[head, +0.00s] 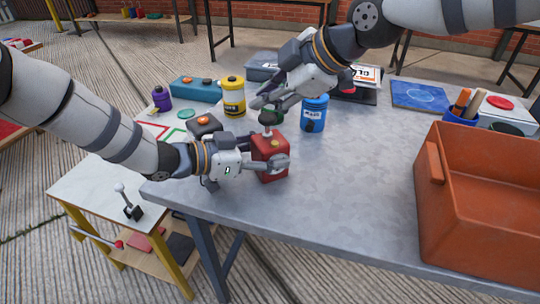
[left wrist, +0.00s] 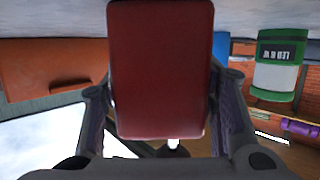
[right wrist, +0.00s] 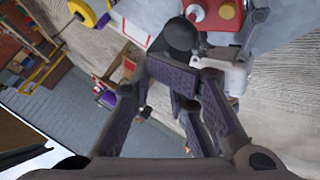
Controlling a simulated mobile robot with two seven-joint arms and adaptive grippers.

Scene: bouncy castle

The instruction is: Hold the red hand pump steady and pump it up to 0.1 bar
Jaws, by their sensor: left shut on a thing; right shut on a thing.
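The red hand pump (head: 270,170) stands upright on the grey table (head: 335,180), near its front left. It has a yellow spot on top and a dark knob (head: 267,118) above its body. My left gripper (head: 268,161) is shut on the pump's body from the left; the red body (left wrist: 160,70) fills the middle of the left wrist view between the fingers. My right gripper (head: 270,104) is above the pump, shut on the dark knob, which also shows in the right wrist view (right wrist: 178,34). No pressure reading is legible.
A blue canister (head: 313,114) stands close behind the pump, right of it. A yellow canister (head: 232,97) and a dark box with an orange knob (head: 204,122) are behind left. A large orange crate (head: 475,205) fills the right. The table front between pump and crate is clear.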

